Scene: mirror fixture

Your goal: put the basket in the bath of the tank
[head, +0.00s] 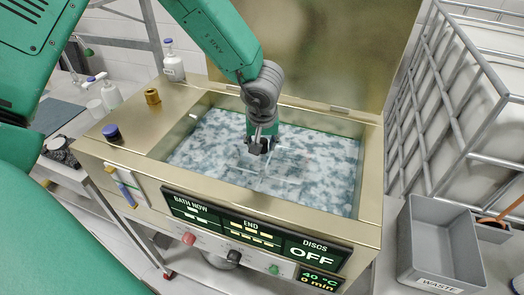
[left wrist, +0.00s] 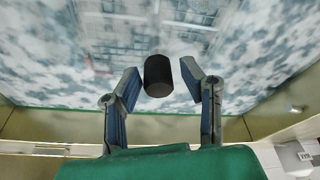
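The tank (head: 217,196) is a brass-coloured box with an open bath (head: 310,160) of cloudy, foamy liquid. The basket (head: 285,160) shows only as a faint wire grid within the bath, mostly veiled by foam; the grid also shows in the left wrist view (left wrist: 125,32). My left gripper (head: 258,147) points down over the middle of the bath. In the left wrist view its fingers (left wrist: 160,82) are spread either side of a black cylindrical grip (left wrist: 158,76), with small gaps visible. Whether the grip joins the basket is hidden. My right gripper is not in view.
The raised lid (head: 325,50) stands behind the bath. A brass knob (head: 152,96) and a dark blue knob (head: 111,132) sit on the tank's left top. A grey waste bin (head: 440,245) and a metal cage (head: 450,90) are at the right. Bottles (head: 173,66) stand behind left.

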